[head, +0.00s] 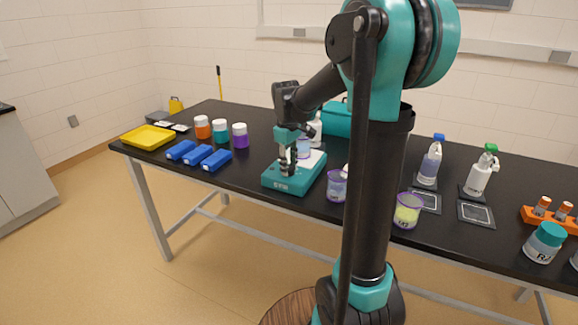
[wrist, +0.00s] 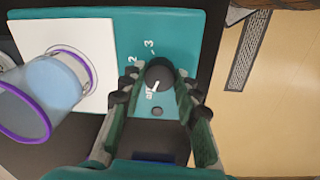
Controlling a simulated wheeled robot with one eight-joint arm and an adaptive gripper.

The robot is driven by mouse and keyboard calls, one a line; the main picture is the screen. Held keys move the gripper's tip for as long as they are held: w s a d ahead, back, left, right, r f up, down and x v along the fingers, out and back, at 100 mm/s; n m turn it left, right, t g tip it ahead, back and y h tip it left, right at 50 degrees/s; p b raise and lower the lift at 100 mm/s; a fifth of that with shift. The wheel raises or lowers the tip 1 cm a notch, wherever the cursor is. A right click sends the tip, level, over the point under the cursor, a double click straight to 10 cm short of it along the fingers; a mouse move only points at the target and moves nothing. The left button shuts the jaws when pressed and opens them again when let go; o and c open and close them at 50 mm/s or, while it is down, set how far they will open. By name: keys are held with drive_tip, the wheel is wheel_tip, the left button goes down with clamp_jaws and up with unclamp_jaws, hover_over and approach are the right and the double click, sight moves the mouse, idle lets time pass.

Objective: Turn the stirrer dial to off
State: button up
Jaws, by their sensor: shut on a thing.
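The stirrer (head: 284,184) is a teal box with a white top plate (wrist: 70,55), on the front part of the black table. Its dark round dial (wrist: 160,74) shows in the wrist view, with the marks 2 and 3 above and lettering at its lower left that looks like "off". A white pointer line on the dial lies toward that lettering. My gripper (wrist: 157,86) is shut on the dial, one finger on each side; in the head view my gripper (head: 288,170) hides the dial.
A purple-rimmed beaker with blue liquid (wrist: 52,82) stands on the plate close to my gripper. Another purple-rimmed beaker (head: 337,186) stands right of the stirrer. Blue blocks (head: 217,160) and capped jars (head: 240,136) are to the left. The table's front edge is close.

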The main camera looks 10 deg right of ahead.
drive_tip(key=o, duration=1.2)
drive_tip(key=shift+c, duration=0.2)
drive_tip(key=shift+r, duration=0.1)
wheel_tip(320, 180, up, 12)
drive_tip(key=shift+s+a, duration=0.25)
